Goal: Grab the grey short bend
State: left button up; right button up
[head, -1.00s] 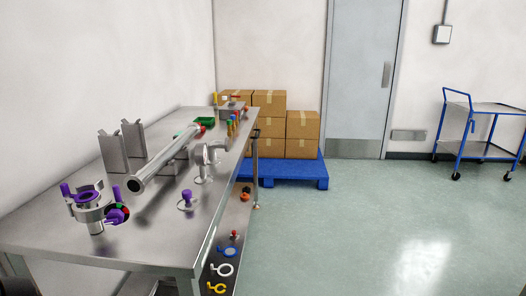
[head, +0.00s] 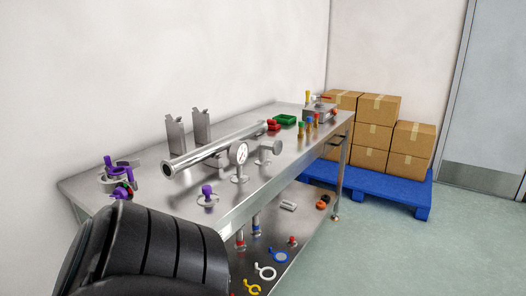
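The steel table (head: 150,190) stands in front of me. A long grey pipe (head: 215,147) lies along it, with a round gauge (head: 241,154) beside it. A grey metal fitting (head: 267,151) stands right of the gauge; it may be the short bend, but I cannot tell for sure. A small pale grey piece (head: 288,206) lies on the lower shelf, its shape too small to make out. A black ribbed part, probably of my arm, fills the lower left and hides the table's near corner. Neither gripper shows.
Purple-handled clamps (head: 122,178) sit at the table's left end, and a small purple-topped piece (head: 208,196) near its front edge. A green tray (head: 285,120) is farther back. Coloured rings (head: 265,272) lie on the lower shelf. Boxes on a blue pallet (head: 395,195) stand beyond; the floor at right is clear.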

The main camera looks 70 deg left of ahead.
aim_at(276, 146)
jog(key=i+u, duration=0.25)
jog(key=u, duration=0.15)
jog(key=i+u, duration=0.25)
jog(key=u, duration=0.2)
jog(key=i+l+u, duration=0.1)
jog(key=u, duration=0.3)
jog(key=i+u, duration=0.2)
jog(key=u, duration=0.2)
jog(key=i+l+u, duration=0.2)
jog(key=u, duration=0.25)
jog(key=i+l+u, duration=0.2)
jog(key=u, duration=0.2)
jog(key=i+l+u, duration=0.15)
jog(key=u, duration=0.25)
jog(key=i+l+u, duration=0.1)
jog(key=u, duration=0.25)
jog(key=i+l+u, duration=0.1)
jog(key=l+u, duration=0.3)
jog(key=j, duration=0.15)
